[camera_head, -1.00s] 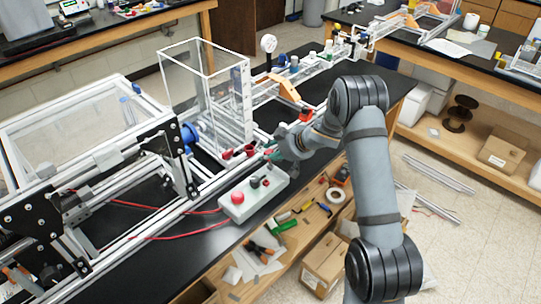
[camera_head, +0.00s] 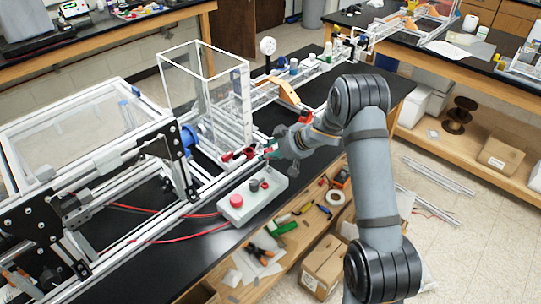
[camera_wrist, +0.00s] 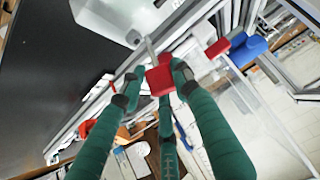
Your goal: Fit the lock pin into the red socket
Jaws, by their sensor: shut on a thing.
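My gripper (camera_wrist: 158,78) has teal fingers and is shut on a red block-shaped head, which I take to be the lock pin (camera_wrist: 161,80). A thin grey metal shaft (camera_wrist: 151,48) sticks out beyond the head towards an aluminium rail. Another red part, likely the red socket (camera_wrist: 218,47), sits to the upper right, beside a blue part, apart from the pin in this view. In the head view my gripper (camera_head: 270,150) is at the frame's front rail, right beside small red parts; the likely socket (camera_head: 228,157) is to its left. The fingers partly hide the pin there.
A grey control box (camera_head: 252,198) with a red button stands just below my gripper. A clear box (camera_head: 207,95) rises behind the rail, and a blue part (camera_head: 189,138) sits to the left. Red cables (camera_head: 178,236) lie on the black tabletop (camera_head: 150,270).

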